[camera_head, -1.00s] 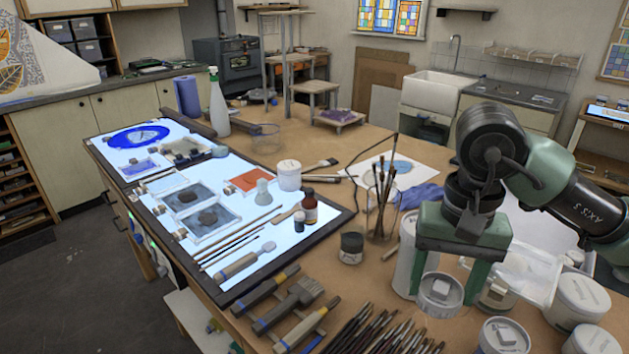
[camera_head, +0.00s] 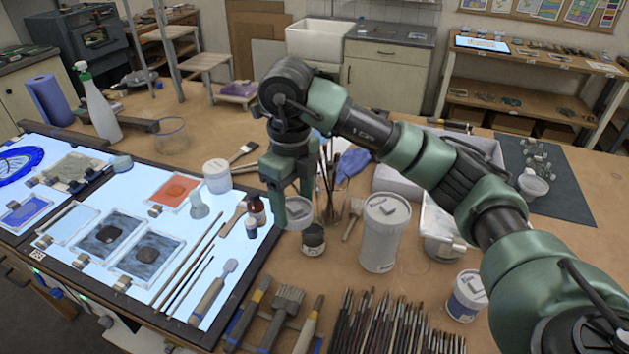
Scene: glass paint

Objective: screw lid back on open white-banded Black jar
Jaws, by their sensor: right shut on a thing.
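My right gripper (camera_head: 293,206) points down and is shut on a round grey-white lid (camera_head: 298,214). The small dark jar with a pale band (camera_head: 313,241) stands upright on the brown table. The held lid is just above and slightly left of the jar's mouth in the picture and overlaps its upper edge. I cannot tell whether lid and jar touch. The jar's mouth is partly hidden behind the lid. My left gripper is not in view.
Brushes in a holder (camera_head: 328,195) stand close behind the jar. A tall white tub (camera_head: 384,232) stands to its right. The light panel (camera_head: 262,250) with small bottles is to the left. Several brushes (camera_head: 375,325) lie in front.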

